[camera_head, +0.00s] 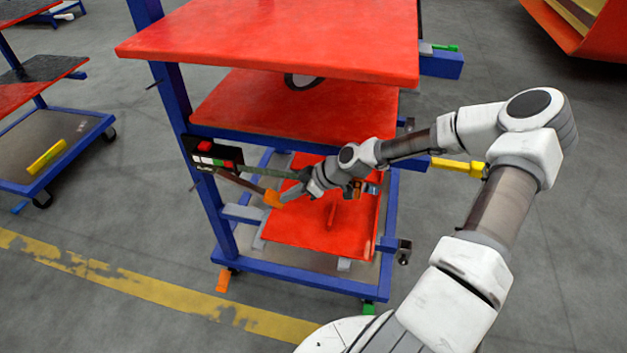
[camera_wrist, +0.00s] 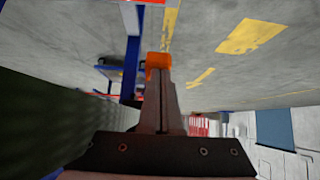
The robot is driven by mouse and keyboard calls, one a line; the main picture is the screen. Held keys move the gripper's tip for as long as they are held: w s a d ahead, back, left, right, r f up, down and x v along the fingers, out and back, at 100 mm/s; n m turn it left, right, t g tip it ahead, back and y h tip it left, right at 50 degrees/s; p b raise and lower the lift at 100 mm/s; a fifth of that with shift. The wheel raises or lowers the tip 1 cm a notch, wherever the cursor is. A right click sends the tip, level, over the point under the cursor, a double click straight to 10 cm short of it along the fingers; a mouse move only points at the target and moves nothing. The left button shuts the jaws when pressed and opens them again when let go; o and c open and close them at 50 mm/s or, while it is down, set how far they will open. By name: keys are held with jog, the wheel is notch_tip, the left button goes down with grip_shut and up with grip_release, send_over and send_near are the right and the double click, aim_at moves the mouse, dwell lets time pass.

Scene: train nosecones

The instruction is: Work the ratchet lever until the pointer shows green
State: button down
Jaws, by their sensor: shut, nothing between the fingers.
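A black gauge box (camera_head: 232,156) with red, white and green parts is on the left blue post of the rack. Its pointer is too small to read. A brown rod (camera_head: 238,181) slants down and right from below the box to an orange end piece (camera_head: 272,198). It looks like the ratchet lever. My gripper (camera_head: 284,197) is shut and empty, its tips right at the orange piece. In the wrist view, the shut fingers (camera_wrist: 161,85) reach up to the orange piece (camera_wrist: 158,62). I cannot tell whether they touch.
A grey-green bar (camera_head: 265,172) runs from the box toward my wrist, just above the rod. Red shelves (camera_head: 270,40) overhang the gripper, and a lower red tray (camera_head: 320,235) lies beneath.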

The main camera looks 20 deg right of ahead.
jog(key=p+v, duration=0.2)
jog(key=v, duration=1.4)
jog(key=shift+f, duration=0.15)
